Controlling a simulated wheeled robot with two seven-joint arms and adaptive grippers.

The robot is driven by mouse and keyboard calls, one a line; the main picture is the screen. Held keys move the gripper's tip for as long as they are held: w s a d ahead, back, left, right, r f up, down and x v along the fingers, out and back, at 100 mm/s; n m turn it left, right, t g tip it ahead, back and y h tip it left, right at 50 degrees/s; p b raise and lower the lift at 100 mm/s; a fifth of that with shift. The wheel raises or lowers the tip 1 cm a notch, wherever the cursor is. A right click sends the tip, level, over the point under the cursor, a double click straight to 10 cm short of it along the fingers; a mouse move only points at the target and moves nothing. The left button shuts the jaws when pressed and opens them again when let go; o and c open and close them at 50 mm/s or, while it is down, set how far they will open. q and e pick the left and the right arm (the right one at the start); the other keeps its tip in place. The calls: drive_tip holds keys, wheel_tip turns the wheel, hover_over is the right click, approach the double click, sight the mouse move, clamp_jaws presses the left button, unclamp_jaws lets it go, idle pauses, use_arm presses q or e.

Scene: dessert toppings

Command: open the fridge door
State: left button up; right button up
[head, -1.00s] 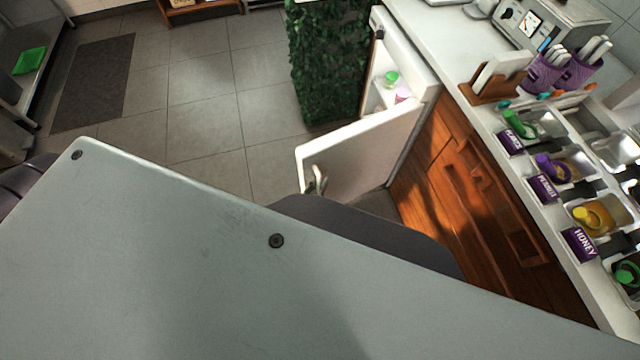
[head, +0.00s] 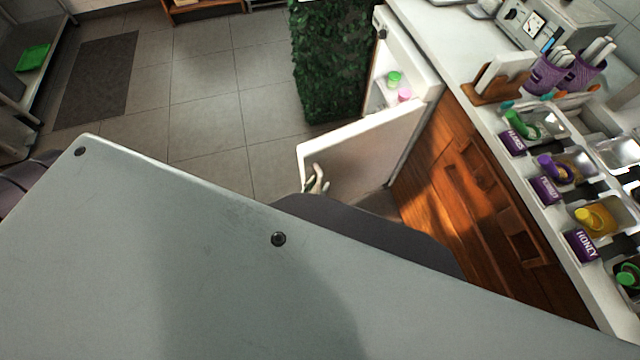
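The white fridge (head: 424,78) stands under the end of the counter. Its door (head: 352,150) is swung well open, and its inside shows. A green-topped item (head: 394,77) and a pink item (head: 404,94) are inside. The rest of that arm is hidden. My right gripper does not show.
A leafy green block (head: 328,60) stands beside the fridge. Wooden drawers (head: 470,190) run under the white counter (head: 440,30), which bears topping trays and purple cutlery holders (head: 545,76). The tiled floor (head: 205,110) left of the door is clear apart from a dark mat (head: 98,78).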

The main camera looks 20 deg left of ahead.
use_arm(q)
drive_tip(key=s+a, duration=0.1)
drive_tip(key=s, duration=0.9)
drive_tip(key=shift+a, duration=0.35)
drive_tip(key=shift+s, duration=0.15)
